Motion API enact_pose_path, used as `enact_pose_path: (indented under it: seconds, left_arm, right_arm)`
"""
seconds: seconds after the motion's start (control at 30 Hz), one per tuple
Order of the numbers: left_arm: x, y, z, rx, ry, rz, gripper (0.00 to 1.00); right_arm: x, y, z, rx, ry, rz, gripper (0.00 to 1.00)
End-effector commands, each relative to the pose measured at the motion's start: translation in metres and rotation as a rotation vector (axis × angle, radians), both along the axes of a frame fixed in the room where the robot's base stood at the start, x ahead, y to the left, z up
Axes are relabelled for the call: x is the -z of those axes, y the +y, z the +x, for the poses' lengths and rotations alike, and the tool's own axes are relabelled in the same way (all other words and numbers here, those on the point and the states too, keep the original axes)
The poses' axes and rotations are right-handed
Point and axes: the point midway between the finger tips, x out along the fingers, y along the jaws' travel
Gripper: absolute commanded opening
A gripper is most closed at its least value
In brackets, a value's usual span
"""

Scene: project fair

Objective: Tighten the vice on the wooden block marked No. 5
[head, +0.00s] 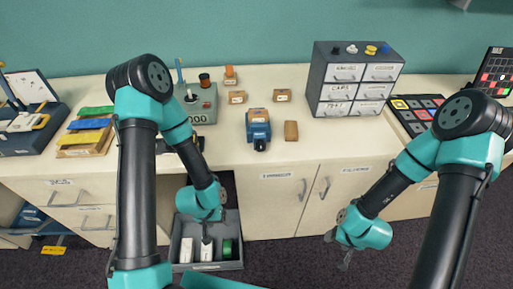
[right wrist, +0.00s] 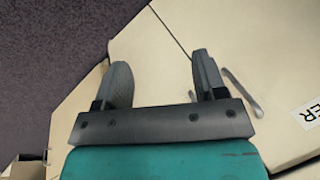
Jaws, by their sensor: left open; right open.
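The blue vice (head: 258,131) stands near the front edge of the counter, with a wooden block (head: 258,114) at its top. I cannot read the mark on this block or tell how firmly the jaws hold it. Labelled wooden blocks sit behind it, one at left (head: 237,97) and one at right (head: 282,96). A plain brown block (head: 291,131) stands right of the vice. My left gripper (head: 207,238) is open, low over the open drawer, left of and below the vice. My right gripper (head: 342,262) is open and empty before the cabinet doors; its spread fingers show in the right wrist view (right wrist: 160,75).
The open drawer (head: 238,265) holds white boxes and a green roll. A grey box with a joystick (head: 195,104) stands left of the vice. A grey drawer cabinet (head: 326,82) stands at right. Coloured bars on a tray (head: 88,152) lie far left. The counter's front right of the vice is clear.

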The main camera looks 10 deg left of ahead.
Motion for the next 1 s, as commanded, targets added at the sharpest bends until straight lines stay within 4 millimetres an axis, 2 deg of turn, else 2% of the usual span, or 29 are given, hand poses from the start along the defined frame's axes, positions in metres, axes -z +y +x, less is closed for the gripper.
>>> enact_pose_path:
  seconds: [0.27,0.47,0.73,1.0]
  left_arm:
    - [0.000,0.000,0.000,-0.001,0.000,0.000,0.65]
    - [0.000,0.000,0.000,-0.001,0.000,0.000,0.65]
    - [0.000,0.000,0.000,-0.001,0.000,0.000,0.65]
    - [0.000,0.000,0.000,-0.001,0.000,0.000,0.65]
  right_arm:
    - [-0.010,0.029,0.019,-0.002,-0.115,-0.032,0.65]
    - [-0.024,0.060,0.037,-0.003,-0.253,-0.068,0.65]
    - [-0.062,0.118,0.059,-0.012,-0.533,-0.126,0.65]
    - [-0.112,0.173,0.061,-0.032,-0.834,-0.168,0.65]
